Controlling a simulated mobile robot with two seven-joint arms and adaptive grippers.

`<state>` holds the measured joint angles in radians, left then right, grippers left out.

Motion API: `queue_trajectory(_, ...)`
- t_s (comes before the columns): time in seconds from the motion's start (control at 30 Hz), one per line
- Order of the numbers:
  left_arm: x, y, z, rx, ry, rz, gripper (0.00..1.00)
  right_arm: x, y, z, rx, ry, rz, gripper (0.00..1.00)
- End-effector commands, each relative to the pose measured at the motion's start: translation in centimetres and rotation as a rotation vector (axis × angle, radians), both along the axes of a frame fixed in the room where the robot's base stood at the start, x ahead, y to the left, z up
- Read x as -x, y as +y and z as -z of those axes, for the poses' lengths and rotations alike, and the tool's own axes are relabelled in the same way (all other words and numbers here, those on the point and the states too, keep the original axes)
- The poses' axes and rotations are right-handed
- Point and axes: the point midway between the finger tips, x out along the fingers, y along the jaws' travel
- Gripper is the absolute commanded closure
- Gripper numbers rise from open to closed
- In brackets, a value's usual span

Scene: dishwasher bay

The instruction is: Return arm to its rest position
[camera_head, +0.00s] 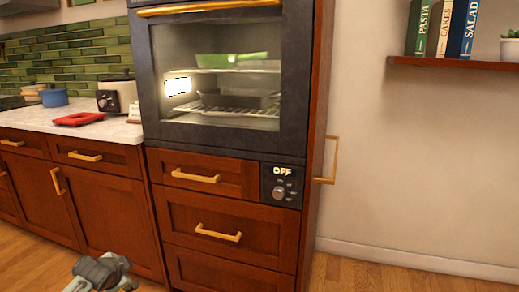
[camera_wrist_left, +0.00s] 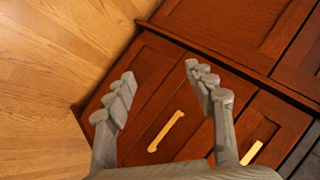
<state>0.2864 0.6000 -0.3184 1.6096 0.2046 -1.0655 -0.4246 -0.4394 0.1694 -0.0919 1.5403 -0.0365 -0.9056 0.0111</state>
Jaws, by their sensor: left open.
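My left gripper (camera_wrist_left: 165,85) is open in the left wrist view, with its two grey fingers spread apart and nothing between them. Behind the fingers are dark red wooden cabinet fronts, one with a brass handle (camera_wrist_left: 166,131). In the head view part of my left arm or gripper (camera_head: 101,274) shows at the bottom left, low in front of the cabinets; its fingers are not clear there. My right gripper is in neither view.
A built-in oven (camera_head: 150,80) with its door shut stands above wooden drawers (camera_head: 230,213). A control panel (camera_head: 281,185) reads OFF. A counter (camera_head: 40,118) on the left holds a red tray (camera_head: 80,119) and a blue pot (camera_head: 54,97). Wooden floor (camera_head: 370,277) at right is clear.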

Motion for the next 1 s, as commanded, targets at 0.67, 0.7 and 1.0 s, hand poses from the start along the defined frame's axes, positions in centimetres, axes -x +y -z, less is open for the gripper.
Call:
queue_trajectory(0.67,33.5,13.0,23.8,-0.017,0.322,-0.451,0.45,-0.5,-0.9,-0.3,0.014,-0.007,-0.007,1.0)
queue_trajectory(0.7,35.2,13.6,24.2,-0.022,0.333,-0.468,0.45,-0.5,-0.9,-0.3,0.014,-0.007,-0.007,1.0)
queue_trajectory(1.0,36.9,-0.5,29.3,0.235,0.381,-0.535,0.45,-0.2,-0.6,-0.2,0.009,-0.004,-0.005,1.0)
